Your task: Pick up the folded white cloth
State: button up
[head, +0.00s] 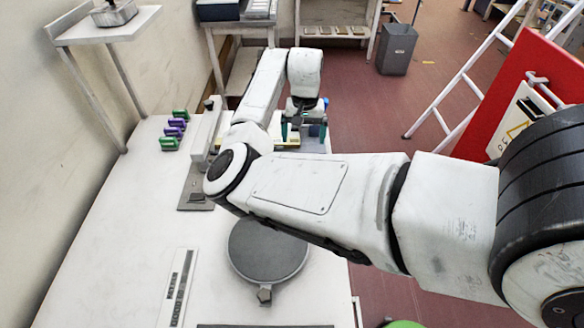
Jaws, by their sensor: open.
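My gripper (303,130) is at the far end of the white worktable (125,235), with its teal fingers pointing down and apart. It looks empty. I cannot clearly make out the folded white cloth. A pale, yellowish flat item (286,142) lies just beside and below the fingers, partly hidden by my arm. I cannot tell whether it is the cloth. My arm crosses the middle of the picture and covers part of the table.
Several green and purple clamp-like items (174,127) stand at the table's left. A grey upright device (205,135) is beside them. A round grey plate (268,248) lies nearer. A red panel (530,85) and a white ladder (465,75) are at right. The near-left tabletop is mostly clear.

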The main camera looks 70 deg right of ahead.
notch_tip(320, 180, down, 9)
jog(key=shift+a+p, duration=0.1)
jog(key=shift+p, duration=0.85)
jog(key=c, duration=0.7)
